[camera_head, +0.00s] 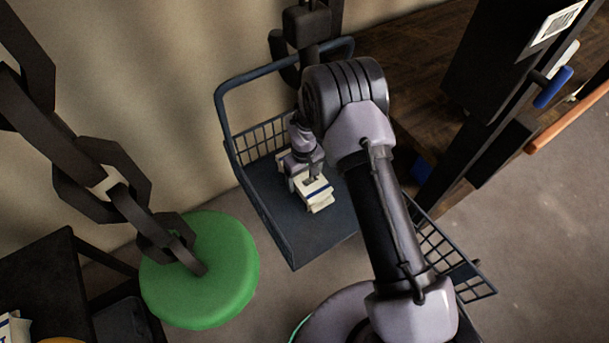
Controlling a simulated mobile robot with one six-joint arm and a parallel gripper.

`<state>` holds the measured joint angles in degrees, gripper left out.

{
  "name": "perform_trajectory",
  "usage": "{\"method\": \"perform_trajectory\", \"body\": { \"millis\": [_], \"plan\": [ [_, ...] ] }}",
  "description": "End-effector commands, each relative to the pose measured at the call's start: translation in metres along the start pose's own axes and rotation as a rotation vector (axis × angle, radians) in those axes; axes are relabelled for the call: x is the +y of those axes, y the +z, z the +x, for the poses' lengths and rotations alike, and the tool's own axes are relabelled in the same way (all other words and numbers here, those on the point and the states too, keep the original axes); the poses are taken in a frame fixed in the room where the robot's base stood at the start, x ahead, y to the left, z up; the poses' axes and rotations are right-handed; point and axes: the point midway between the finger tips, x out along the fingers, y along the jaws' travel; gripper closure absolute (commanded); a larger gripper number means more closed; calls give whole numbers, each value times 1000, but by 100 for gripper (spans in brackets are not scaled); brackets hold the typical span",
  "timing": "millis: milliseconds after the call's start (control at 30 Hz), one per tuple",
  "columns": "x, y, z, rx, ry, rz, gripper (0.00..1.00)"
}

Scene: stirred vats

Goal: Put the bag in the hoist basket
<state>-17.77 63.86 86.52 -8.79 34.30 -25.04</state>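The bag (319,197) is small and cream-white with a blue stripe. It is inside the outline of the hoist basket (278,225), over its dark floor. My gripper (311,184) points down at the bag, with its fingers at the bag's upper part, and appears shut on it. Whether the bag's underside touches the basket floor cannot be told. The basket is dark blue with mesh sides and a raised tube frame, and it hangs from a dark hook. My arm hides the basket's right part.
A heavy dark chain (118,190) with a green disc (205,275) hangs at left. A dark stand (40,265) at lower left bears another white packet (14,330). A dark post with a blue handle (553,88) and an orange bar (570,122) is at right. Floor at lower right is clear.

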Motion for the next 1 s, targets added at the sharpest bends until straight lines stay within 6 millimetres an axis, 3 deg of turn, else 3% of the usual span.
{"method": "perform_trajectory", "body": {
  "millis": [167,533,567,600,667,1000],
  "plan": [
    [0,0,29,1,0,1,96],
    [0,0,32,2,0,1,96],
    [0,0,31,0,0,1,17],
    [0,0,31,0,0,1,9],
    [0,0,31,0,0,1,1],
    [0,0,23,0,0,1,1]
  ]
}}
